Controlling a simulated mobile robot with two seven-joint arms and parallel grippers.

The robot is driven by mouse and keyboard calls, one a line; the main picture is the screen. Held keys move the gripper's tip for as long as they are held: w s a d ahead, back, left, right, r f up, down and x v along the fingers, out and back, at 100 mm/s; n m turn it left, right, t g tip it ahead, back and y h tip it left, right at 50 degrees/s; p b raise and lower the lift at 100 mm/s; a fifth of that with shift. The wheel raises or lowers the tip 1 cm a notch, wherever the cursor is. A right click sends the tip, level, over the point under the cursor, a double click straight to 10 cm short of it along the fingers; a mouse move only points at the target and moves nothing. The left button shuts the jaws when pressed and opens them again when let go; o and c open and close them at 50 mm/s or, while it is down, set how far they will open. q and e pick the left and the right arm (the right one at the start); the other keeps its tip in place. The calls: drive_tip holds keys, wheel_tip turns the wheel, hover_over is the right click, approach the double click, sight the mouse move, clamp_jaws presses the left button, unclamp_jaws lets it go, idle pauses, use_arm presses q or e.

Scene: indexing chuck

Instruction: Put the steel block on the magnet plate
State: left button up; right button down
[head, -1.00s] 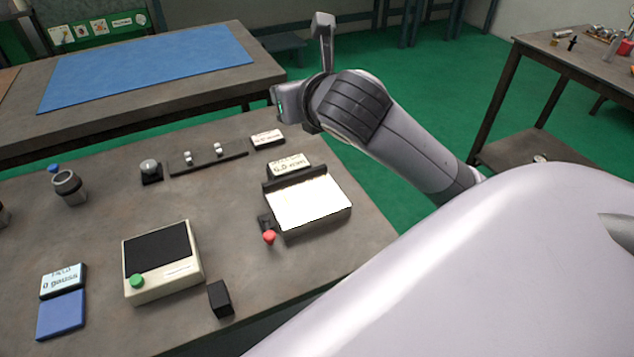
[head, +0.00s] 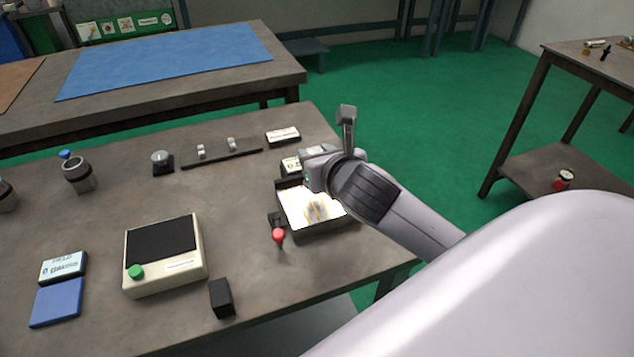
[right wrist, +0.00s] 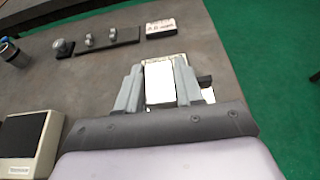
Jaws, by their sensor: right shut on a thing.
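The magnet plate (head: 297,213) seems to be the bright white plate in a dark frame with a red-knobbed lever (head: 278,236), near the table's right edge. My right gripper (head: 317,205) is over this plate, pointing down. In the right wrist view, my right gripper's (right wrist: 159,90) two grey fingers are shut on a bright, pale block, which I take to be the steel block (right wrist: 160,84). The hand mostly hides the block in the head view. I cannot tell whether it touches the plate. My left gripper is not in view.
A cream device (head: 165,255) with a black top and green button stands left of the plate. A small black block (head: 221,297) is beside it. A gauss display (head: 63,267) and blue pad (head: 57,302) lie farther left. A strip with two knobs (head: 222,152) lies behind.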

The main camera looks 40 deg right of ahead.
wheel_tip(320, 180, down, 5)
drive_tip(key=shift+r+b, duration=0.15)
drive_tip(key=shift+b, duration=0.5)
drive_tip(key=shift+f, duration=0.25)
drive_tip(key=c, duration=1)
unclamp_jaws()
drive_tip(key=shift+f, duration=0.1)
drive_tip(key=shift+o, duration=1.4)
